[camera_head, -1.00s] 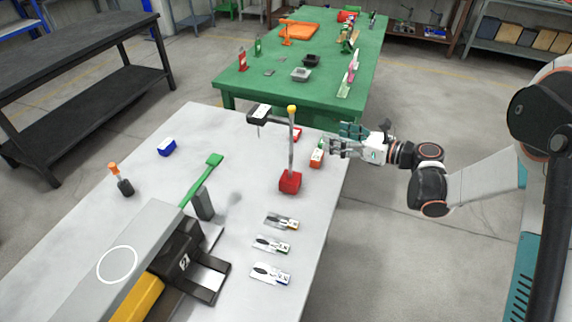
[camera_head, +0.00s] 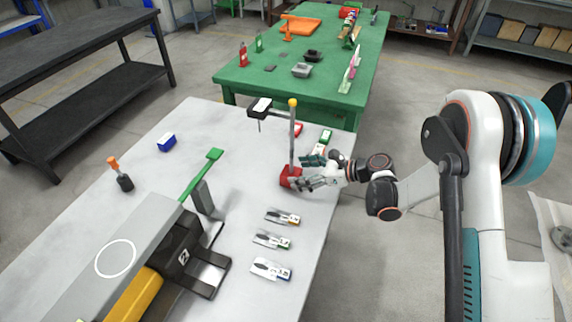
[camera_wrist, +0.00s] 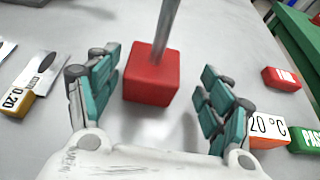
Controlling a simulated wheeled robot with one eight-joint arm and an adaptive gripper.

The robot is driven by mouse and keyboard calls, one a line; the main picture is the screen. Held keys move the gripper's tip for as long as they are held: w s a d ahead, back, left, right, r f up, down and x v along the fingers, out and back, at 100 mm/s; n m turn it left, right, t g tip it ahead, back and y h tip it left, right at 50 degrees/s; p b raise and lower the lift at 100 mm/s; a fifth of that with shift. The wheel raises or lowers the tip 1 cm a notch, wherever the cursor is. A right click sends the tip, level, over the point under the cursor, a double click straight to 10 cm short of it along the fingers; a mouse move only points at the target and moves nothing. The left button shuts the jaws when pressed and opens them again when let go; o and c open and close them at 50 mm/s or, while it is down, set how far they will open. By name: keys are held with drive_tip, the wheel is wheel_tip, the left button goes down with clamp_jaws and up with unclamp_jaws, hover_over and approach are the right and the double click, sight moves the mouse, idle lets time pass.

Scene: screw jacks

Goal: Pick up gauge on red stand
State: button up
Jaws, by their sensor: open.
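The gauge on the red stand has a red block base (camera_head: 287,173), a thin grey upright post (camera_head: 292,135) with a yellow top, and a dark gauge head (camera_head: 260,107) out to the left. It stands upright on the grey table (camera_head: 255,165). My gripper (camera_head: 300,175) is low at the right side of the base. In the wrist view my gripper (camera_wrist: 160,100) is open, with teal-padded fingers on either side of the red base (camera_wrist: 152,82) and apart from it. The post (camera_wrist: 167,25) rises out of the wrist view, so the gauge head is hidden there.
Several flat tags (camera_head: 271,240) lie in front of the stand. A 20 °C block (camera_wrist: 268,130), a green block (camera_wrist: 304,140) and a red block (camera_wrist: 281,79) sit close by on the right. A green-handled press (camera_head: 170,255) fills the table's left front.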

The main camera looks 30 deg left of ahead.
sight(286, 173)
drive_tip(key=shift+s+b+x, duration=0.2)
drive_tip(key=shift+b+x, duration=0.35)
drive_tip(key=shift+x, duration=0.8)
drive_tip(key=shift+s+b+x, duration=0.2)
drive_tip(key=shift+b+x, duration=0.35)
drive_tip(key=shift+x, duration=0.85)
drive_tip(key=shift+r, duration=0.2)
drive_tip(key=shift+c, duration=0.3)
drive_tip(key=shift+r, duration=0.1)
clamp_jaws()
